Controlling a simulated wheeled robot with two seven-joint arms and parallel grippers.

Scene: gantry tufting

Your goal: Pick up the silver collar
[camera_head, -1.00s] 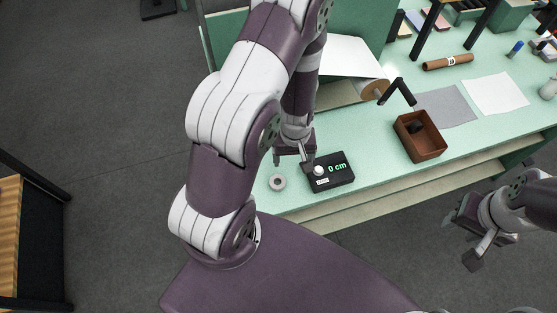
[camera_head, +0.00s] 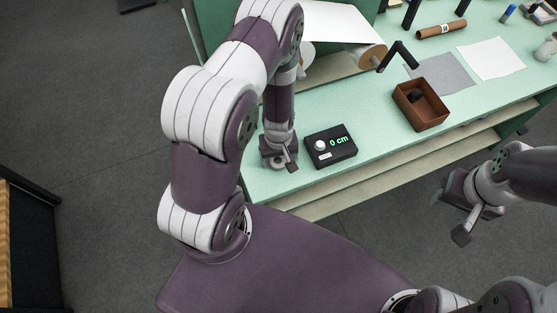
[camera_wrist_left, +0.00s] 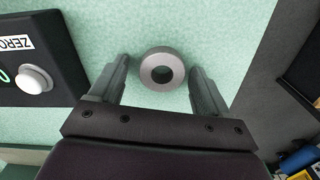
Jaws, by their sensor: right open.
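The silver collar (camera_wrist_left: 161,87) is a grey ring with a dark hole, lying flat on the pale green table (camera_wrist_left: 190,25) in the left wrist view. My left gripper (camera_wrist_left: 158,66) is open, pointing down, with one finger on each side of the collar and a small gap at both sides. In the head view my left gripper (camera_head: 281,158) is low over the table's front left corner and hides the collar. My right gripper (camera_head: 457,212) is open and empty, off the table's front edge at the right.
A black box with a white knob and a green "0 cm" display (camera_head: 331,147) stands close beside my left gripper. A brown open tray (camera_head: 421,105) with a dark object inside is further right. The table's edge is close to the collar.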

